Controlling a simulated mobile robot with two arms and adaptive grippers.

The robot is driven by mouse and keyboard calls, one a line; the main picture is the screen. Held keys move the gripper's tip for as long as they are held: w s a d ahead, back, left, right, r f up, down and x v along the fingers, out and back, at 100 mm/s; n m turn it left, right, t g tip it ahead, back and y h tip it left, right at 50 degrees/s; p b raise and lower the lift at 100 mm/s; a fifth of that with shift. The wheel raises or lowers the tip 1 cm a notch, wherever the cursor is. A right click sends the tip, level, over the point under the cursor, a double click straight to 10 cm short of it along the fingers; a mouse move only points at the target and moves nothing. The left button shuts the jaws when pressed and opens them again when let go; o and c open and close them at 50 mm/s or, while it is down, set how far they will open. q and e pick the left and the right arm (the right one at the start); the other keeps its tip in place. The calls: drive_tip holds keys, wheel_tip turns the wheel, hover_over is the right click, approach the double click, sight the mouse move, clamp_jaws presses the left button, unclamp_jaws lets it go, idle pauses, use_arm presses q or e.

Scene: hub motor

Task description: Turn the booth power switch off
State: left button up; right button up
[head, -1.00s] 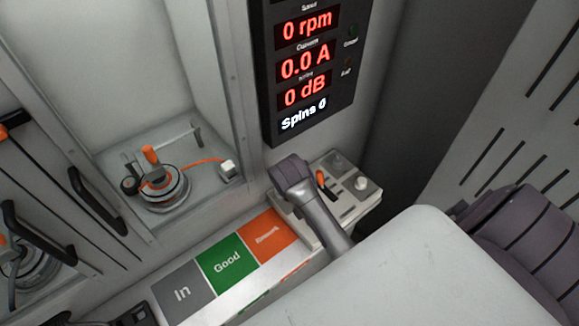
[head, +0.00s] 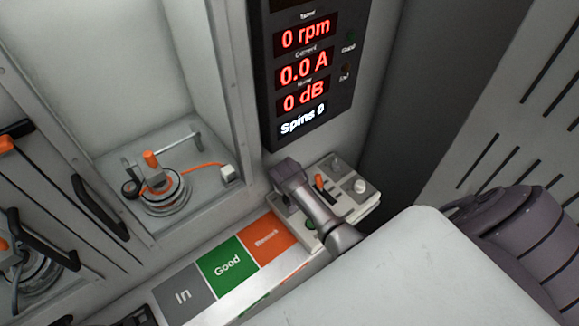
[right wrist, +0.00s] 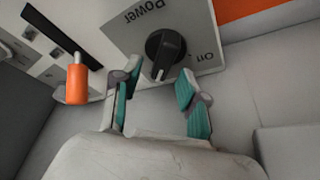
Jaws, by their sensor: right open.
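The power switch (right wrist: 165,48) is a black rotary knob on a grey plate (right wrist: 125,30) marked Power and Off in the right wrist view. Its white pointer line faces the gripper side, not straight at the word Off. My right gripper (right wrist: 160,80) is open, its two teal-padded fingers apart on either side of the knob's near end; I cannot tell whether they touch it. In the head view my right arm (head: 318,210) reaches over the control box (head: 345,208) and hides the knob and fingertips. My left gripper is not in view.
An orange-handled lever (right wrist: 76,80) stands beside the switch plate. The display (head: 305,70) above reads 0 rpm, 0.0 A and 0 dB. A motor (head: 163,190) with an orange cable sits in the booth at left. In, Good and Rework panels (head: 226,262) lie left of the box.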

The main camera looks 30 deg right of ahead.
drive_tip(key=shift+w+d+f, duration=0.1)
drive_tip(key=shift+w+f, duration=0.05)
drive_tip(key=shift+f, duration=0.25)
clamp_jaws()
